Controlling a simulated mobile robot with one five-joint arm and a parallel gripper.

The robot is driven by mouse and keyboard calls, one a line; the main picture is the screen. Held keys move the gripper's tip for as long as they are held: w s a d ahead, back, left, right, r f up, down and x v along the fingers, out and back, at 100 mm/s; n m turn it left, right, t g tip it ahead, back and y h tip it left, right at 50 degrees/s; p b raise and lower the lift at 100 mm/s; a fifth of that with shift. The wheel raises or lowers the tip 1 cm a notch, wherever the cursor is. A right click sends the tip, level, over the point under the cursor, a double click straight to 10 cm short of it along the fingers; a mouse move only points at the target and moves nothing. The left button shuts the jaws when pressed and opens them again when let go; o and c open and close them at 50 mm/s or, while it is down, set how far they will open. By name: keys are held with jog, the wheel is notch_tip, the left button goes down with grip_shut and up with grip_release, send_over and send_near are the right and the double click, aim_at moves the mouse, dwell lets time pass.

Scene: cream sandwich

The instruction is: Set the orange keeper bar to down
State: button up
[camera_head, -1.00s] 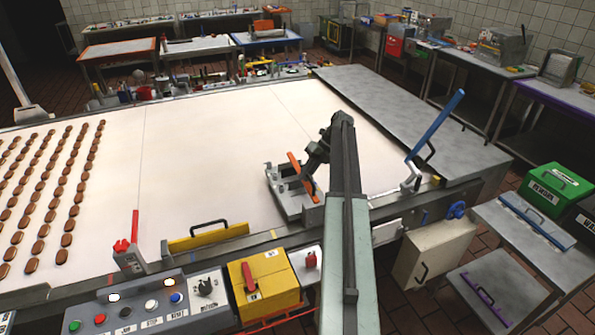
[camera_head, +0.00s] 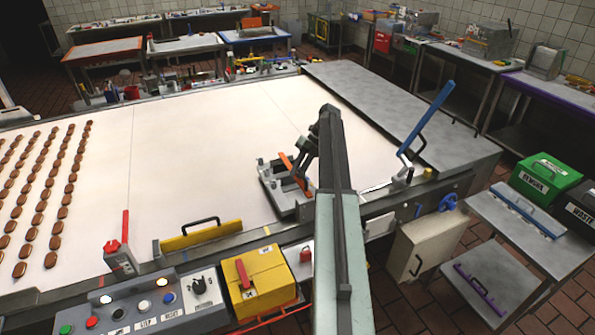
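The orange keeper bar (camera_head: 286,162) is on a grey metal fixture (camera_head: 268,178) at the near right part of the white table. The bar slants from upper left to lower right. My gripper (camera_head: 301,162) is right at the bar, over its right side, and hides part of it. I cannot tell whether the fingers touch the bar or whether they are open or shut. My arm covers the area to the right of the fixture.
A blue lever (camera_head: 430,115) stands tilted to the right of my arm. A yellow box (camera_head: 258,282) and button panel (camera_head: 140,308) are in front. The white tabletop (camera_head: 200,150) is clear in the middle.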

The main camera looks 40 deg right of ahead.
jog(key=shift+r, duration=0.15)
jog(key=shift+d+r+p, duration=0.15)
jog(key=shift+r+p, duration=0.15)
jog(key=shift+p, duration=0.15)
jog(key=p+v, duration=0.5)
jog(key=v, duration=0.2)
jog(key=shift+p, duration=0.3)
jog(key=shift+f, duration=0.1)
jog(key=shift+s, duration=0.1)
